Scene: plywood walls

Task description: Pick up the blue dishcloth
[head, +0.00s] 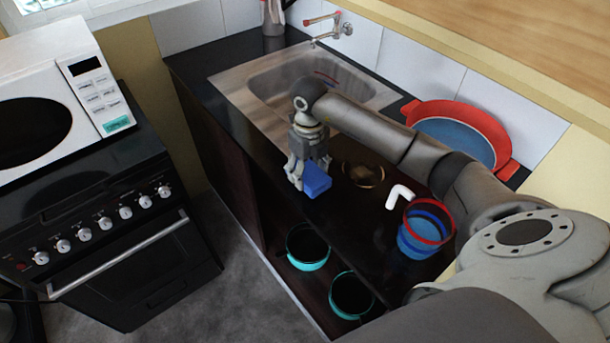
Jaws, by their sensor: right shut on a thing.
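The blue dishcloth (316,180) is a small blue folded block in the head view, near the front edge of the dark counter by the sink. My right gripper (305,182) is shut on it from above. The fingers cover its left part. I cannot tell whether the cloth touches the counter or is lifted a little. My left gripper is out of view.
The counter holds a steel sink (237,97), a red-rimmed blue pan (455,137), a clear blue cup (424,243) with a red rim, a white bent piece (397,195) and a brownish round dish (364,174). Teal-rimmed pots (307,266) sit on the shelf below. A stove (110,240) stands left.

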